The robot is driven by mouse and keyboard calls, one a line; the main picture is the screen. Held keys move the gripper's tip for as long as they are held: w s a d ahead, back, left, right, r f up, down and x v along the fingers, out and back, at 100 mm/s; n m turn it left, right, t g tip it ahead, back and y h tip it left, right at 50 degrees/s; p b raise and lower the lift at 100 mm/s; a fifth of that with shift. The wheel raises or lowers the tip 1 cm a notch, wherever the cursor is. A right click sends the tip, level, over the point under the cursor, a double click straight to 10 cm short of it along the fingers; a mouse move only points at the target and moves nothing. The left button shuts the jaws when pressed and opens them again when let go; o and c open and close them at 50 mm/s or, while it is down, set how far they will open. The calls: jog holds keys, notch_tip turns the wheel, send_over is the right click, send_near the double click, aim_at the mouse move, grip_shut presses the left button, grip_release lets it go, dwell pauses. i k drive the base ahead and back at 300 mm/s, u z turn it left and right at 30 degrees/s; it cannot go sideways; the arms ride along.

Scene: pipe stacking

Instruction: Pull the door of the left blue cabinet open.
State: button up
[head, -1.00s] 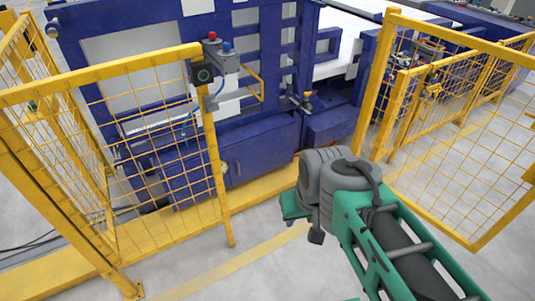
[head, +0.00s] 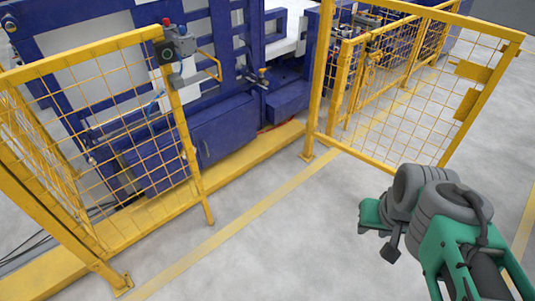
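The left blue cabinet (head: 222,128) is low on the blue machine, behind the yellow mesh fence. Its front looks closed, with a small handle (head: 205,148) near its left edge. The fence post and mesh cover the part to its left. My gripper is not clearly seen; my grey and green arm is at the lower right, well apart from the cabinet, over the bare floor. The fingertips are hidden or out of view.
A yellow fence panel (head: 100,140) stands left, in front of the machine. An open mesh gate (head: 400,125) stands right. The gap between them leads to the cabinet over a yellow floor beam (head: 250,152). The grey floor (head: 270,240) in front is clear.

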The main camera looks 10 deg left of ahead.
aim_at(215, 139)
jog(key=z, duration=0.2)
jog(key=k, duration=0.35)
jog(key=u, duration=0.15)
jog(key=i, duration=1.45)
jog(key=u, duration=1.8)
jog(key=i, duration=0.95)
jog(key=u, duration=1.1)
